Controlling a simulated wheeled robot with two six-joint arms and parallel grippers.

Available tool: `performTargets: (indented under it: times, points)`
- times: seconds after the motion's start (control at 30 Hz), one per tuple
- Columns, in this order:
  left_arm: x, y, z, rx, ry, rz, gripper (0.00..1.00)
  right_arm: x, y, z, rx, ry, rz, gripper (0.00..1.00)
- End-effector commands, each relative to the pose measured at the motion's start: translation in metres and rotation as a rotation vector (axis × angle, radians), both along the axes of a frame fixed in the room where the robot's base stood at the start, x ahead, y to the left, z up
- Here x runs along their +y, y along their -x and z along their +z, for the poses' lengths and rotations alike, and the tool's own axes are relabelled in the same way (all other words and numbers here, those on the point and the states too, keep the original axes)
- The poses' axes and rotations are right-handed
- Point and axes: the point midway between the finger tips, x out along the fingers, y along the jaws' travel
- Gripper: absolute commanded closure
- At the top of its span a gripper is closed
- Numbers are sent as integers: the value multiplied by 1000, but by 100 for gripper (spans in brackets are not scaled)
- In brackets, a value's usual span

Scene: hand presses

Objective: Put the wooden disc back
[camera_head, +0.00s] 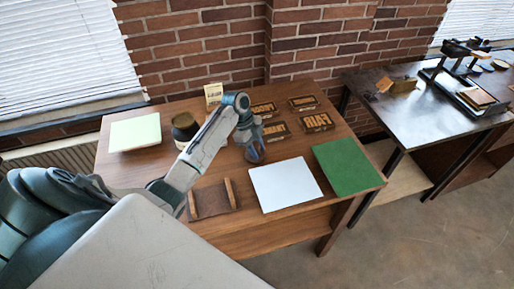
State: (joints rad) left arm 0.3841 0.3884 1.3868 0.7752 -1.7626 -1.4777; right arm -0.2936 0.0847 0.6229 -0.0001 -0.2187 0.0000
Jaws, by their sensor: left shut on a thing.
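My left gripper (255,149) is over the middle of the brown wooden table (160,175), pointing down. It is shut on a small brown round thing (256,155), which looks like the wooden disc. The fingers hide much of it, and I cannot tell whether it touches the tabletop. A brown holder with two upright side rails (211,200) stands at the table's front edge, left of and nearer than the gripper. My right gripper is not in view.
Several lettered blocks (317,122) lie behind and right of the gripper. A white sheet (285,184) and green mat (347,166) lie to the right. A dark jar (184,128) and pale pad (135,132) are left. A second table (425,113) bears hand presses (465,85).

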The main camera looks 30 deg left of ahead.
Motion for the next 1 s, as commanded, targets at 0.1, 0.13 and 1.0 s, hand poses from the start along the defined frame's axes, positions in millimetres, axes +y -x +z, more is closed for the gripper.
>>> performTargets:
  times: [0.1, 0.13, 1.0]
  points:
    - [0, 0, -2, 0, 0, 0, 57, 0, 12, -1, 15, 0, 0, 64]
    - [0, 0, -2, 0, 0, 0, 52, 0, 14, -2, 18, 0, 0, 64]
    - [37, 2, 83, -3, -3, 2, 45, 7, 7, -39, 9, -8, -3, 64]
